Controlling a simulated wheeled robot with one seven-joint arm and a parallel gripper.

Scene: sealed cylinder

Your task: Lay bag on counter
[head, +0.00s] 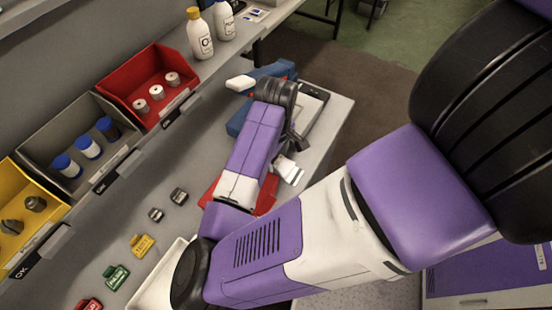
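My arm reaches across the grey counter (195,215). Its wrist is bent near the far right part of the counter. My gripper (289,158) hangs below the wrist, partly hidden by my forearm, and its fingers are too small to tell open from shut. A small white piece (287,172) shows at its tip; I cannot tell whether it is part of the gripper or something held. I cannot make out a bag clearly. A red flat thing (266,198) lies on the counter, mostly hidden behind my forearm.
A blue object (268,72) and a dark-framed tablet-like thing (312,104) lie behind my wrist. Red (133,75), grey (47,148) and yellow (10,180) bins line the left. White bottles (200,40) stand at the back. Small coloured items, including a yellow one (142,244), lie in front.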

